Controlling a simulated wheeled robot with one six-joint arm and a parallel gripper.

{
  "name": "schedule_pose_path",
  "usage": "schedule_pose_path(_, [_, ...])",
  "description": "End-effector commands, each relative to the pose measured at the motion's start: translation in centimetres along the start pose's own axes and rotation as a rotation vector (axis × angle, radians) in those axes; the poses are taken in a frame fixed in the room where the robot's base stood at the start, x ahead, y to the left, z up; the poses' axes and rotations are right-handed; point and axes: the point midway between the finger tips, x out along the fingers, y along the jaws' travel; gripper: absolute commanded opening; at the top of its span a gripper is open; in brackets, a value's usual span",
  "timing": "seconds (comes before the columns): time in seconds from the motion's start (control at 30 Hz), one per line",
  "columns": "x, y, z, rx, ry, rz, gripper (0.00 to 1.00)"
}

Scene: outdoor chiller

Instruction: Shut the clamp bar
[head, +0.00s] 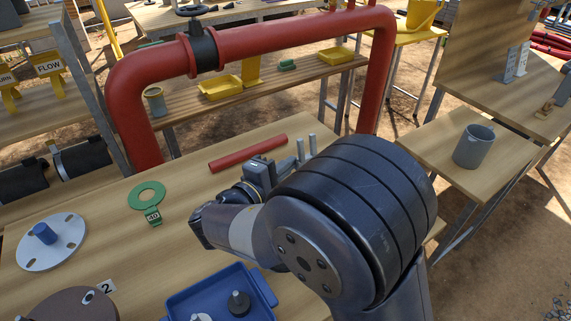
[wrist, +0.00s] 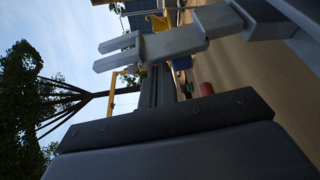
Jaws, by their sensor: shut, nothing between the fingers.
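I cannot pick out a clamp bar for certain in either view. A small brown and metal fitting (head: 550,107) sits on the right-hand bench at the picture's edge, partly cut off; I cannot tell whether it is a clamp. My gripper (head: 306,146) is over the middle bench, left of my large dark arm joint, its two pale fingers pointing up. In the wrist view the fingers (wrist: 118,54) point left against sky and trees. My gripper is shut and empty, well apart from the right-hand bench.
A red pipe (head: 290,38) with a valve (head: 202,50) arches behind the bench. On the bench lie a red rod (head: 248,153), green ring (head: 147,207), white flange (head: 70,243) and blue tray (head: 181,300). A grey mug (head: 474,147) stands right.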

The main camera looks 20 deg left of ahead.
Motion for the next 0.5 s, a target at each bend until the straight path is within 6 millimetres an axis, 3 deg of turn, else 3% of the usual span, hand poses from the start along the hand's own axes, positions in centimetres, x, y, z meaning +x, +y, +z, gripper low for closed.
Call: schedule_pose_path(0.5, [-0.12,0.02,0.29,0.058,0.0,0.02,0.0])
